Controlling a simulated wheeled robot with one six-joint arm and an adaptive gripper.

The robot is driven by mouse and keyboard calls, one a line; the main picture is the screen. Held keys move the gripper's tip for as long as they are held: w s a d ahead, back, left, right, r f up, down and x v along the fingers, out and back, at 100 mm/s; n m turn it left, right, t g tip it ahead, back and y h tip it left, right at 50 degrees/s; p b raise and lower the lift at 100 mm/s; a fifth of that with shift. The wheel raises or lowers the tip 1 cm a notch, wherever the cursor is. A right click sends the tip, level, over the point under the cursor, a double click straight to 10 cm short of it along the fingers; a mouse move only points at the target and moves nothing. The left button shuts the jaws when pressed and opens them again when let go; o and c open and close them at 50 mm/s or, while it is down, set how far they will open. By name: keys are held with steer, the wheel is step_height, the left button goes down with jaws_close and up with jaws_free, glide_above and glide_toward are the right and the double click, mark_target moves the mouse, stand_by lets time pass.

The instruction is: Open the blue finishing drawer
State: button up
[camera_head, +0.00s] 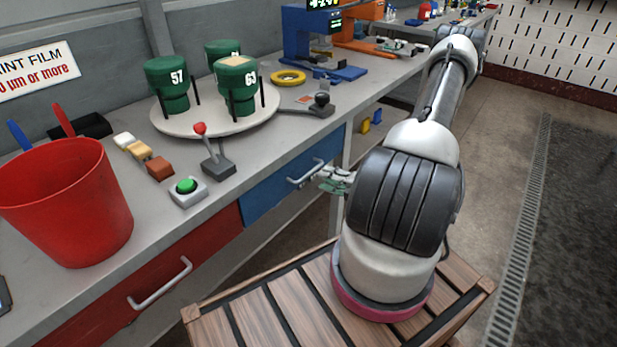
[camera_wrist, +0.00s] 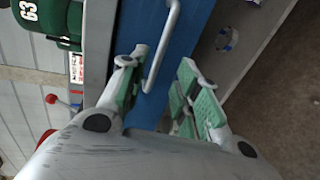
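The blue drawer (camera_head: 270,200) is in the front of the workbench, right of the red drawer, and looks flush with the bench. Its silver bar handle (camera_head: 304,174) is on its front. My gripper (camera_head: 327,180) is at the right end of this handle. In the wrist view, the green-padded fingers of my gripper (camera_wrist: 160,65) are spread apart before the blue front (camera_wrist: 185,35). One end of the handle (camera_wrist: 163,50) shows in the gap between them, nearer the left finger. I cannot tell whether a finger touches it.
The red drawer (camera_head: 135,300) with its own handle is to the left. On the bench stand a red bucket (camera_head: 70,215), a red-knobbed lever (camera_head: 213,155), a green button (camera_head: 187,190) and a round table (camera_head: 215,122) with green numbered cylinders. A wooden slatted platform (camera_head: 255,312) lies below.

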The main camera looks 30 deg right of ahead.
mark_target(310, 172)
steer(key=x, duration=0.7)
steer(key=shift+w+a, duration=0.2)
steer(key=shift+w, duration=0.2)
jaws_close()
